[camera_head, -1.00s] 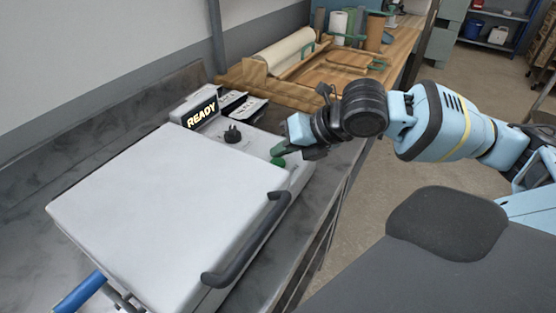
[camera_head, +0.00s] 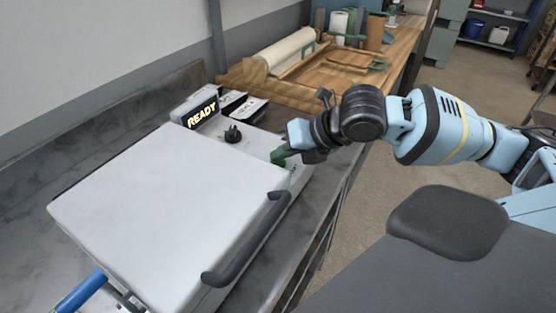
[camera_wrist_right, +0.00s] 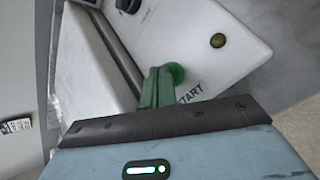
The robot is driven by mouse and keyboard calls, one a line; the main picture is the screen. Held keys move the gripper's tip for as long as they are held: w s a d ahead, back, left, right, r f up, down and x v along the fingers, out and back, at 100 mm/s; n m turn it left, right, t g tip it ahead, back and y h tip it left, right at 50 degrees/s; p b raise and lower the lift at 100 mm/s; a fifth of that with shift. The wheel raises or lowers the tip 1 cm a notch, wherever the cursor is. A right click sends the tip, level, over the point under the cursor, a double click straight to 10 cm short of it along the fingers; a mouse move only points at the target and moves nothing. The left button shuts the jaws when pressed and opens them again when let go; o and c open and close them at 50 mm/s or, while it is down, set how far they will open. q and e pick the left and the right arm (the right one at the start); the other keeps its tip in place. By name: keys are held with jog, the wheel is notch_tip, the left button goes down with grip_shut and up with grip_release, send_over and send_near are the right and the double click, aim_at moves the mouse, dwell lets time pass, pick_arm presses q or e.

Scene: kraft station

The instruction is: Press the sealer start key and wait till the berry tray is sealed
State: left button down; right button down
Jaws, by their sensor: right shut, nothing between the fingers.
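The sealer (camera_head: 165,205) stands on the bench with its pale lid down and a black handle (camera_head: 245,240) along its right edge. Its display (camera_head: 201,113) reads READY. The berry tray is not visible. My right gripper (camera_head: 278,157) is shut and empty, with its green fingertips at the green start key. In the right wrist view, the start key (camera_wrist_right: 176,72) shows beside the green fingers (camera_wrist_right: 157,88), above the word START. The fingers partly cover it. I cannot tell whether they touch it. My left gripper is not in view.
A black knob (camera_head: 232,134) stands on the sealer's panel, left of my right gripper. A wooden board with a paper roll (camera_head: 285,52) lies farther back on the bench. Open floor (camera_head: 400,180) lies to the right.

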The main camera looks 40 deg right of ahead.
jog(key=shift+f, duration=0.25)
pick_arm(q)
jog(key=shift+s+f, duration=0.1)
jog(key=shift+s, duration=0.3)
pick_arm(e)
jog(key=shift+r+p, duration=0.5)
jog(key=shift+r, duration=0.1)
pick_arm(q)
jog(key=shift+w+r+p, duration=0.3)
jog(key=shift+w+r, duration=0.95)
pick_arm(e)
jog(key=shift+r, duration=0.3)
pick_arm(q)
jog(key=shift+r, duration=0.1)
pick_arm(e)
jog(key=shift+r, duration=0.1)
